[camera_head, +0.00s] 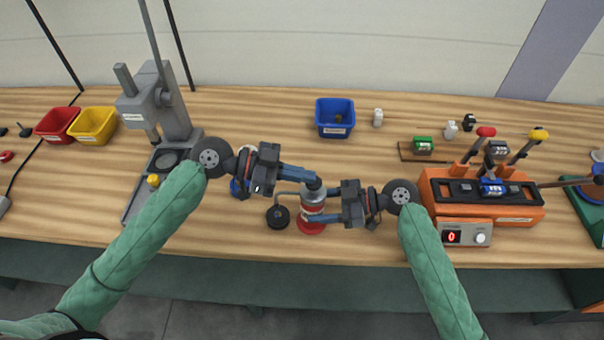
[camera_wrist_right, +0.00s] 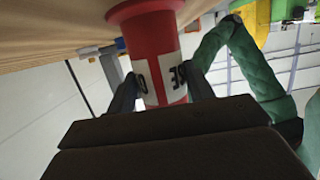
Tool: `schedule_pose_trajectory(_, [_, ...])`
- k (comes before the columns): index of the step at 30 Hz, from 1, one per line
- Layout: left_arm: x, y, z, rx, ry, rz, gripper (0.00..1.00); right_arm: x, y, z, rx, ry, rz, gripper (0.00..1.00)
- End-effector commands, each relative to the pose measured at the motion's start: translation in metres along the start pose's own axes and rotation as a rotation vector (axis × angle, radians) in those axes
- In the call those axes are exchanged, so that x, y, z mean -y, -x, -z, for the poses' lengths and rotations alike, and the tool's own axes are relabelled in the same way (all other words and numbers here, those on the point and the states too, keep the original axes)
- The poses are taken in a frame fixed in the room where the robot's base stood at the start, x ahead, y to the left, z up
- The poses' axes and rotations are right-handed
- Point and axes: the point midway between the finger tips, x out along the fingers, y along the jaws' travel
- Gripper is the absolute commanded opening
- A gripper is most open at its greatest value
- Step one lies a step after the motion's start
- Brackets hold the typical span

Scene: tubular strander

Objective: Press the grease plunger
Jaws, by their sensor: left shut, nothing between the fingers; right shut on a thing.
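The grease dispenser (camera_head: 312,228) stands upright near the front edge of the table, with a red base, a red and white label band and a grey upper part. Its red body with a white label shows in the right wrist view (camera_wrist_right: 162,62). My right gripper (camera_head: 320,205) is shut on this body from the right, one finger on each side. My left gripper (camera_head: 314,183) is shut and empty, its fingertips at the top of the dispenser. They hide the plunger top, and I cannot tell whether they touch it.
A bent grey spout leads left to a round black piece (camera_head: 278,217). A blue bin (camera_head: 335,130) stands behind. A grey press (camera_head: 160,105) is at left, with yellow (camera_head: 93,138) and red (camera_head: 55,136) bins beyond. An orange fixture (camera_head: 500,212) is at right.

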Motion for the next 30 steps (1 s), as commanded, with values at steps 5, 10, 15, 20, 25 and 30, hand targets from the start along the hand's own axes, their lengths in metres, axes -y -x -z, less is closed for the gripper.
schedule_pose_trajectory(5, [0.001, 0.006, 0.024, 0.0, -0.006, 0.001, 0.0, 0.0, 0.0, 0.0, -0.001, 0.0, 0.0, 0.27])
schedule_pose_trajectory(10, [0.0, 0.026, 0.033, 0.002, -0.002, 0.002, 0.0, 0.0, 0.0, 0.0, 0.0, 0.0, 0.0, 0.27])
schedule_pose_trajectory(15, [0.0, 0.055, 0.034, 0.002, -0.001, 0.003, 0.0, 0.0, 0.0, 0.0, 0.0, 0.0, 0.0, 0.27])
schedule_pose_trajectory(20, [0.0, 0.082, 0.034, 0.0, -0.002, 0.002, 0.0, 0.0, 0.0, 0.0, 0.0, 0.0, 0.0, 0.27])
schedule_pose_trajectory(25, [0.0, 0.101, 0.034, -0.001, -0.003, 0.002, 0.0, 0.0, 0.0, 0.0, 0.0, 0.0, 0.0, 0.27])
schedule_pose_trajectory(30, [0.0, 0.108, 0.035, -0.003, -0.003, 0.001, 0.0, 0.0, 0.0, 0.0, 0.0, 0.0, 0.0, 0.27])
